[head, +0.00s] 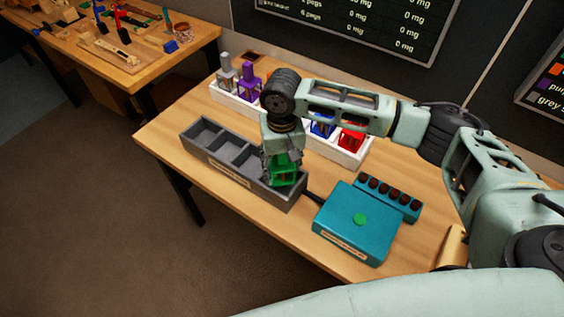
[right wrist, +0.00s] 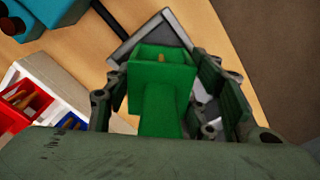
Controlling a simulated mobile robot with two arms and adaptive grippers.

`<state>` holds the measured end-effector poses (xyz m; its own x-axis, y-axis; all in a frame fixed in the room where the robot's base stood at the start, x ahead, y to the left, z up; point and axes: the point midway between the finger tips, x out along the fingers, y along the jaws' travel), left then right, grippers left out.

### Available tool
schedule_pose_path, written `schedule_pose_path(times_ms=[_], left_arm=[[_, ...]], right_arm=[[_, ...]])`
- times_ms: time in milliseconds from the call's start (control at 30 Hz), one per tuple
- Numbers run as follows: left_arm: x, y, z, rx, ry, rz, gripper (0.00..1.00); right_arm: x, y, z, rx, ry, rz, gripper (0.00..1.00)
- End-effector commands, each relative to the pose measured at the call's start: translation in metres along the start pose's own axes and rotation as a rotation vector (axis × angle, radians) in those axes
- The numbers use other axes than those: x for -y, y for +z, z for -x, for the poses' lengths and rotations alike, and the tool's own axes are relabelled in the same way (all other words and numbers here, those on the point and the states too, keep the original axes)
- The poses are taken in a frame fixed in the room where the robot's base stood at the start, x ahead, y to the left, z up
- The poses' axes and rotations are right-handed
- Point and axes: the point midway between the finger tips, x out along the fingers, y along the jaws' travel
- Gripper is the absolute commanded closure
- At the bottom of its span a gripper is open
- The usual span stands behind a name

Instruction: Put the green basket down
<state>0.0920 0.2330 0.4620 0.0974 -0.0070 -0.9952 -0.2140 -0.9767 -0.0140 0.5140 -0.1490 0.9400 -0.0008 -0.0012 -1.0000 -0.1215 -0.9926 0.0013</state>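The green basket (head: 283,172) is at the right end of the grey compartment tray (head: 228,172), at its right compartment. My right gripper (head: 281,158) is directly above and around the basket, pointing down. In the right wrist view the basket (right wrist: 160,70) is upright between the two fingers of the gripper (right wrist: 160,92). The fingers stand apart on either side of its green handle, with a gap showing at the right side, so the gripper looks open. The basket's underside is hidden. My left gripper is not in view.
A white tray (head: 352,157) behind holds grey, purple, blue and red baskets. A teal box (head: 355,240) with a green button and a teal strip (head: 389,197) with dark round pieces are to the right. The front left table edge is near the grey tray.

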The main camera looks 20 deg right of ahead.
Motion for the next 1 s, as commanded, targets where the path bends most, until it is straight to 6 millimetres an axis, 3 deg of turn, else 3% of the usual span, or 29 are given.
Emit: schedule_pose_path(times_ms=[167, 567, 667, 1000], left_arm=[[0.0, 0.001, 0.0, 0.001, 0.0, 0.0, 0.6], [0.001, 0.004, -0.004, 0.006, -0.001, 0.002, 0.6], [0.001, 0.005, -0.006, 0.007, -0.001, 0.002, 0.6], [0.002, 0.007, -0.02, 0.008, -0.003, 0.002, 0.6]], right_arm=[[0.0, 0.0, 0.0, 0.0, 0.0, 0.0, 0.32], [0.0, -0.001, 0.005, -0.002, 0.0, 0.001, 0.32], [0.0, -0.001, 0.017, -0.002, -0.002, 0.0, 0.32], [0.001, -0.001, 0.089, -0.003, -0.002, 0.001, 0.32]])
